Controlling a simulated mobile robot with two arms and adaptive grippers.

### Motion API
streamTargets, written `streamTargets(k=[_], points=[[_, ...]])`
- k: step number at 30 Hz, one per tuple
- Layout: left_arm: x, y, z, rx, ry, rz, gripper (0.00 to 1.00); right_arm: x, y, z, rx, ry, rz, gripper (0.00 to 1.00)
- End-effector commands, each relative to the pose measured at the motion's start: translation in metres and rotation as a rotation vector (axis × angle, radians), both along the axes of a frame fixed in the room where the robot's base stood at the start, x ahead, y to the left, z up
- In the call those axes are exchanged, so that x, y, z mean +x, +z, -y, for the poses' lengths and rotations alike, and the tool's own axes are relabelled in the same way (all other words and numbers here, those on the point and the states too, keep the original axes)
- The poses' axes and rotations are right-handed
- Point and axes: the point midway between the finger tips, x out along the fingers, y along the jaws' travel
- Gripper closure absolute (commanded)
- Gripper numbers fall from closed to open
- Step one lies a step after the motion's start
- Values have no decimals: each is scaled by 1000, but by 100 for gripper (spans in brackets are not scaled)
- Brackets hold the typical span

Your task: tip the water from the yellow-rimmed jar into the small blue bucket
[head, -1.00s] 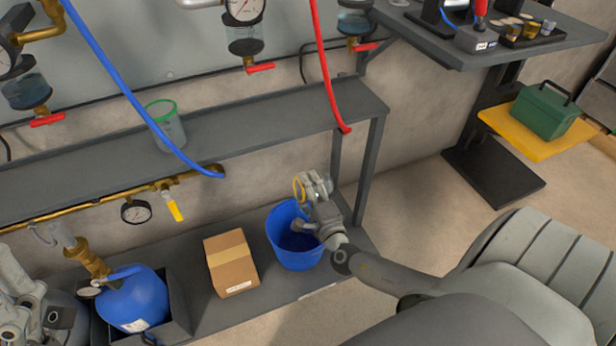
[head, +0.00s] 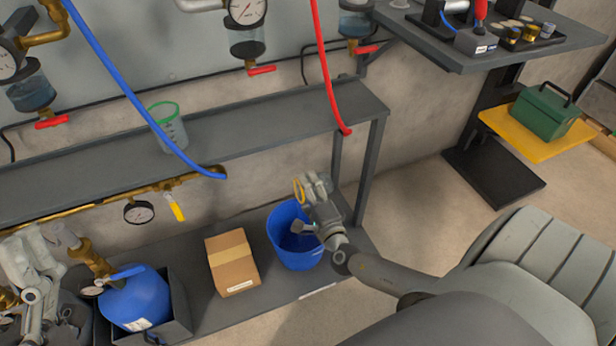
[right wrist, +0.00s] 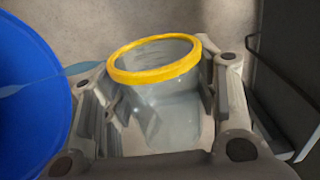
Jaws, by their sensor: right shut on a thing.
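The yellow-rimmed jar (head: 298,191) is in my right gripper (head: 311,188), high over the small blue bucket (head: 292,258). Its mouth faces left in the head view, so it is tilted. In the right wrist view the clear jar (right wrist: 165,100) sits between both fingers, which are shut on it. The bucket (right wrist: 25,100) fills the left edge there. A thin pale-blue streak (right wrist: 45,79), looking like water, reaches from beside the jar across the bucket. My left gripper (head: 45,250) is at the lower left, and its fingers are hard to make out.
A cardboard box (head: 232,264) stands left of the bucket on the low shelf. A blue canister (head: 140,298) sits in a dark tray further left. The upper shelf (head: 250,125) holds a green-rimmed beaker (head: 168,128). Blue and red hoses hang in front of it.

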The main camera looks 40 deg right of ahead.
Motion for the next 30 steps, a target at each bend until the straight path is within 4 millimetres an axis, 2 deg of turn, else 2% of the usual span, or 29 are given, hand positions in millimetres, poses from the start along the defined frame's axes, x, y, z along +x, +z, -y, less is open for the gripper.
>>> streamTargets(k=[30], points=[[51, -47, 7, 111, 20, -374, 24, 1, 4, -3, -108, 0, -25, 74]])
